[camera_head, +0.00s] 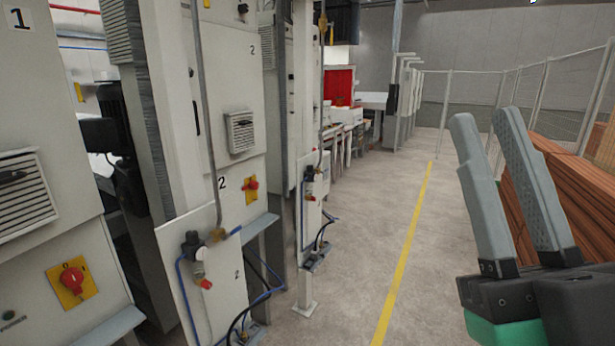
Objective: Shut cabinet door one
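The light grey cabinet marked 1 (60,130) stands at the left edge and is partly cut off by the picture. Its front carries a slatted vent and a red rotary switch on a yellow plate (72,280). I cannot tell from this view whether its door is ajar or closed. My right gripper (485,117) is at the right, far from the cabinet, with its two grey fingers pointing up and a gap between them. It is open and holds nothing. My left gripper is not in view.
Cabinets marked 2 (231,90) stand to the right of cabinet one, with valves, blue hoses and a support post at the front. A clear floor (365,225) with a yellow line (405,255) runs down the middle. Stacked reddish-brown boards (577,200) and a mesh fence (475,100) lie right.

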